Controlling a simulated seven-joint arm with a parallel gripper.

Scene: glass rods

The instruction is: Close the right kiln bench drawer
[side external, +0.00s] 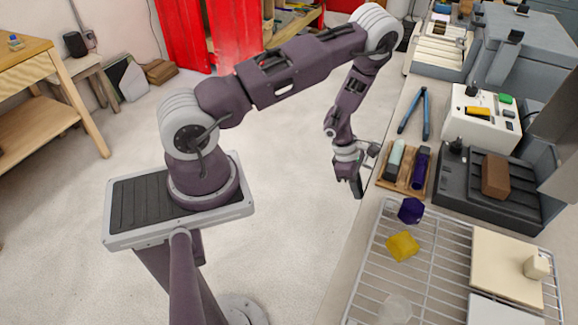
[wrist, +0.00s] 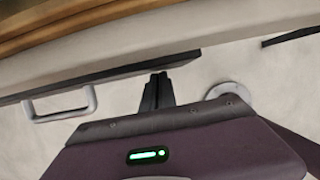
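In the wrist view a dark drawer front (wrist: 125,72) with a pale D-shaped handle (wrist: 60,105) shows below the bench edge. The handle is left of my gripper (wrist: 158,80). The fingers look closed together, with nothing seen between them, close to the right part of this dark front. I cannot tell whether they touch it. In the side view my gripper (side external: 355,187) points down beside the bench's left edge. A small handle-like piece (side external: 371,148) sticks out from that edge just beyond it. The drawer's inside is hidden.
The bench top carries a wooden tray (side external: 388,184) with two rods, a wire rack (side external: 435,247) with purple and yellow pieces, and a dark kiln-like unit (side external: 460,185). Another dark panel (wrist: 290,37) shows at the wrist view's right. The floor (side external: 300,190) left of the bench is clear.

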